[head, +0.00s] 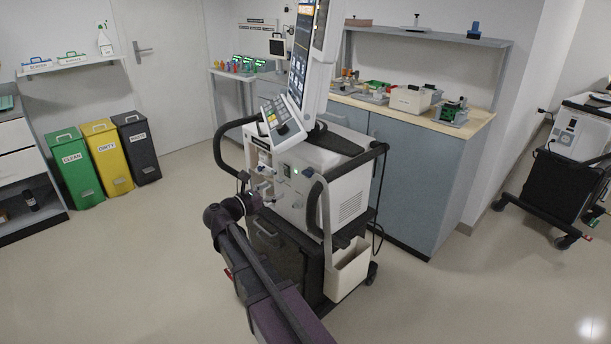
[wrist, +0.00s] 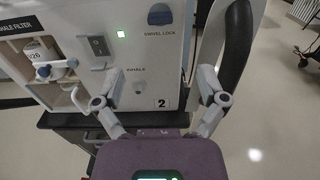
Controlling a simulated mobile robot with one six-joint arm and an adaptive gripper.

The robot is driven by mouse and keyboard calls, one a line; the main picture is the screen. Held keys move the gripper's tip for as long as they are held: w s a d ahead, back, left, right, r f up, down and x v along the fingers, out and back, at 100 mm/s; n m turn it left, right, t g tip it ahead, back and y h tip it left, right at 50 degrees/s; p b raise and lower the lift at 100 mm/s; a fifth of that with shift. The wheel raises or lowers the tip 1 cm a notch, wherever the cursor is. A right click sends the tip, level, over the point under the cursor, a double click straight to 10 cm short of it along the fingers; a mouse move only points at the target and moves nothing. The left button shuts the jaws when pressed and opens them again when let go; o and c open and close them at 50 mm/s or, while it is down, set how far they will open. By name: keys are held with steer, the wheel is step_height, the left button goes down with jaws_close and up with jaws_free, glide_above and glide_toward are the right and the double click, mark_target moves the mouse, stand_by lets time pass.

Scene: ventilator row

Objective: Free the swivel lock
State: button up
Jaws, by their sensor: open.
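The swivel lock (wrist: 160,15) is a dark blue-grey knob at the top of the pale ventilator front in the wrist view, with its label just below. My gripper (wrist: 158,72) is open and empty. Its fingers are spread in front of the panel, below the knob and apart from it. In the head view my gripper (head: 255,202) is close to the front of the ventilator (head: 325,172), partly hidden by my arm.
A filter (wrist: 42,62), rocker switch (wrist: 97,45) and inhale port (wrist: 138,88) share the panel. A dark curved handle (wrist: 236,45) stands at its right. Bins (head: 75,170) and a workbench (head: 430,125) stand farther back; floor at front left is clear.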

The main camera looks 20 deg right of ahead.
mark_target(305, 174)
steer(key=x, duration=1.3)
steer(key=shift+w+d, duration=0.1)
steer(key=shift+d, duration=0.2)
steer(key=c, duration=1.2)
